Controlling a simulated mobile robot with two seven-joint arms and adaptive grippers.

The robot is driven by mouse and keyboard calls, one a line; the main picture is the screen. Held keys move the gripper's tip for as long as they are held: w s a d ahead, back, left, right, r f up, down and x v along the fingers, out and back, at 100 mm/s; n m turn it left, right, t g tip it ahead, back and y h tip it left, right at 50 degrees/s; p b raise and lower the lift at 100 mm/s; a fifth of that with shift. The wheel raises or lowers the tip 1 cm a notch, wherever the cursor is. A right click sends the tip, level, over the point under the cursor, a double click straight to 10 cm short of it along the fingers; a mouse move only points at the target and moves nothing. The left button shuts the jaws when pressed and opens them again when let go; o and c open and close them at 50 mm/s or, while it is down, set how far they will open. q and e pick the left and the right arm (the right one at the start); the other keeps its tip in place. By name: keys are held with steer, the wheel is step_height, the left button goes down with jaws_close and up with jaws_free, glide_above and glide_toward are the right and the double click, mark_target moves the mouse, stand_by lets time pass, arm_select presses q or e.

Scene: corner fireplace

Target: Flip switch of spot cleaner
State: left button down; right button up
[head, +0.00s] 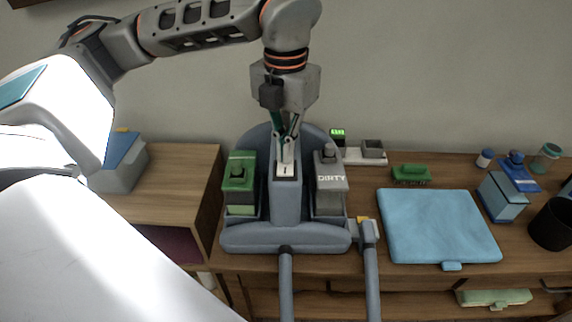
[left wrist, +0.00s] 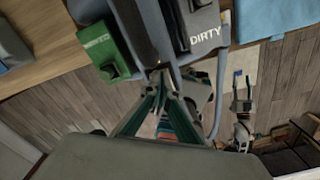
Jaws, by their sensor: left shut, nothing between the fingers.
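The spot cleaner (head: 262,238) stands on the wooden furniture, a blue-grey body with a green tank on its left and a grey tank marked DIRTY on its right. Its switch (head: 286,170) is a small light plate with a dark mark on top of the central column. My left gripper (head: 286,160) points down from above, fingers closed, with its tips at or just over the switch; contact cannot be told. In the left wrist view the closed fingers (left wrist: 158,82) reach the column between the green tank (left wrist: 101,48) and the DIRTY tank (left wrist: 192,25).
A blue folded cloth or case (head: 438,225) lies right of the cleaner. A green brush (head: 411,174), a blue box (head: 502,196) and a black cup (head: 552,224) stand further right. A grey-blue box (head: 122,165) is at left. The cleaner's hose (head: 370,262) hangs in front.

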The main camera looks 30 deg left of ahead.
arm_select(q)
steer(key=shift+f, duration=0.3)
steer(key=shift+r+p, duration=1.4)
steer(key=shift+r, duration=0.65)
steer(key=shift+r+p, duration=1.2)
steer(key=shift+r, duration=0.35)
steer(key=shift+f, duration=0.1)
